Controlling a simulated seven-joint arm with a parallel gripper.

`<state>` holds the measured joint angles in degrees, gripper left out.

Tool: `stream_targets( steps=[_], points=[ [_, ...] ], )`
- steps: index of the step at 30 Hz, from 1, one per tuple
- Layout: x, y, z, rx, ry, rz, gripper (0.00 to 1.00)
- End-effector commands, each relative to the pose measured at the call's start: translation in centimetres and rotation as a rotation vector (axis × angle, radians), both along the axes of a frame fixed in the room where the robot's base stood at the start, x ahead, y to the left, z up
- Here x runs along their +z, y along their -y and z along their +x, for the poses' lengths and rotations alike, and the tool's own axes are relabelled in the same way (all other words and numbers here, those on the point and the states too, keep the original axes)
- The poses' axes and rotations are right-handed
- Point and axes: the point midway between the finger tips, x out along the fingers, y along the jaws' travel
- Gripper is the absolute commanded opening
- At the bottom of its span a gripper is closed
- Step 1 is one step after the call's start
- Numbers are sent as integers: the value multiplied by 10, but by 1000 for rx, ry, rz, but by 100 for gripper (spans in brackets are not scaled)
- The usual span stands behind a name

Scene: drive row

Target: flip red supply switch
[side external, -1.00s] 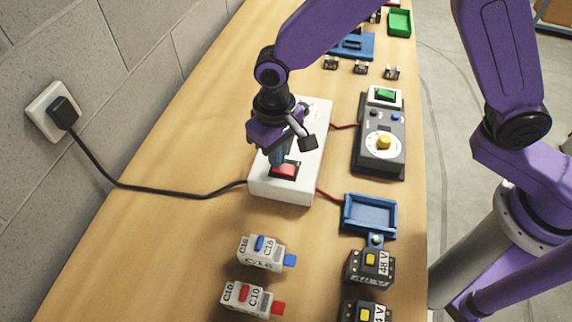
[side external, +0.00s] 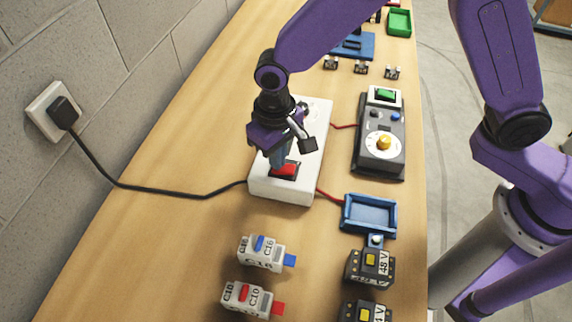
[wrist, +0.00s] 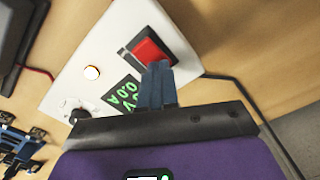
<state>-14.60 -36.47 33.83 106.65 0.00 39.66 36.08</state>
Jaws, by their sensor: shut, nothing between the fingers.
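The red supply switch (side external: 287,170) is a rocker in a black frame on top of the white supply box (side external: 312,150). In the wrist view, the red switch (wrist: 150,50) lies just beyond my fingertips. My gripper (side external: 277,164) points down at the switch, its fingers shut and empty. In the wrist view, my gripper's blue fingers (wrist: 158,70) overlap the near edge of the rocker; I cannot tell whether they touch it. Green digits reading about 0.0 V and A show on the supply's display (wrist: 122,95). A round light (wrist: 92,73) glows beside it.
A black cable runs from the supply to the wall plug (side external: 64,110). A grey control box (side external: 380,150) and blue tray (side external: 369,215) stand to the right. Labelled breakers (side external: 262,252) and black 48 V blocks (side external: 370,267) sit in front.

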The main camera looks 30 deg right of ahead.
Motion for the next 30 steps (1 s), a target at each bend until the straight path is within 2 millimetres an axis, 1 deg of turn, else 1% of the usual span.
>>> stream_targets(
  steps=[3, 21, 27, 30],
  points=[
    [10, -1, 1, 0, 2, 3, 0],
    [51, -1, 1, 0, 3, 4, 0],
    [63, -1, 1, 0, 3, 4, 0],
    [65, -1, 0, 0, 1, 2, 0]
  ],
)
